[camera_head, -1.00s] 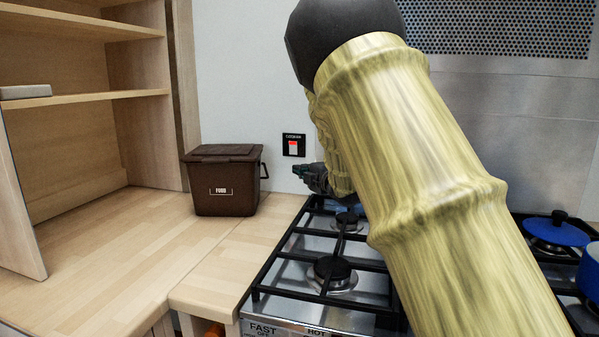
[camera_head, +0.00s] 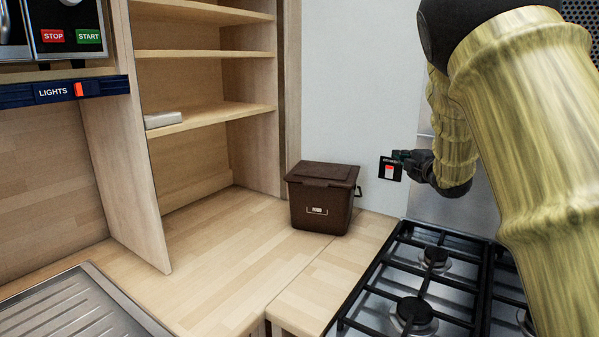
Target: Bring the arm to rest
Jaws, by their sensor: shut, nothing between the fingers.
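My gripper (camera_head: 402,157) is small and dark in the head view. It is at the end of my yellow, wood-patterned arm, which fills the right side. The gripper is shut and empty. Its tip overlaps the top right of the black wall switch plate with a red rocker (camera_head: 390,170). I cannot tell whether it touches the plate. The gripper is above the back of the gas hob (camera_head: 425,285). My arm hides the right part of the hob and part of the wall.
A brown lidded bin (camera_head: 322,205) stands on the wooden worktop (camera_head: 235,260), left of the hob. A "LIGHTS" switch strip (camera_head: 60,92) and a metal drainer (camera_head: 75,310) are at left. The worktop's middle is clear.

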